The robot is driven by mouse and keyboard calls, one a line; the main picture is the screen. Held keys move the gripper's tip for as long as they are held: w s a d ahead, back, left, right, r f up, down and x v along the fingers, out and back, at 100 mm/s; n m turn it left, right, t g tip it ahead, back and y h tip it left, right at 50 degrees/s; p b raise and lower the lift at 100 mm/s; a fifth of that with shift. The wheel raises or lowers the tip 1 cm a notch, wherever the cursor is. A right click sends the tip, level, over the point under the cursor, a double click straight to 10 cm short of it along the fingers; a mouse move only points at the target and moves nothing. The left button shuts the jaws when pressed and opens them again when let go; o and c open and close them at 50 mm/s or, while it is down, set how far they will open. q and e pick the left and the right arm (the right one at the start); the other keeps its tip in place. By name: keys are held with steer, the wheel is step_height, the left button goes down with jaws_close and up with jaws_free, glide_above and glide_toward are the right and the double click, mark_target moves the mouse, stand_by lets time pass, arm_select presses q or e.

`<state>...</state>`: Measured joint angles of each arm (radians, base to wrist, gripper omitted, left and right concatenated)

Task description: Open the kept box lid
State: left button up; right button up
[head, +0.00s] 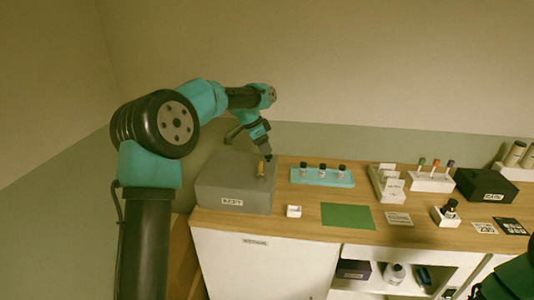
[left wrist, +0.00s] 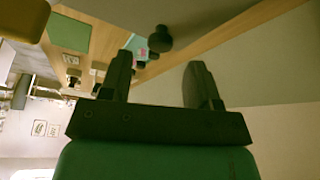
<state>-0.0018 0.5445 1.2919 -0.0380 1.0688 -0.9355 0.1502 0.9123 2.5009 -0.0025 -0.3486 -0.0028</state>
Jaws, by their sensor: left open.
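The grey box labelled KEPT (head: 235,186) stands at the left end of the wooden counter, its flat lid down. A small brass-coloured piece (head: 261,168) stands on the lid near its right side. My left gripper (head: 266,155) is above the back right part of the lid, close to the brass piece. In the left wrist view its two fingers (left wrist: 160,82) are apart with nothing held between them. A dark round knob-like thing (left wrist: 160,40) shows beyond the fingertips, against the grey surface; whether it touches them I cannot tell.
A teal tray (head: 322,183) with several small bottles is right of the box. White racks (head: 432,182) and a black box (head: 486,186) stand further right. A wall rises behind.

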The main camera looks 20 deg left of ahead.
arm_select(q)
steer(key=shift+x, duration=1.75)
steer(key=shift+c, duration=0.5)
jaws_close()
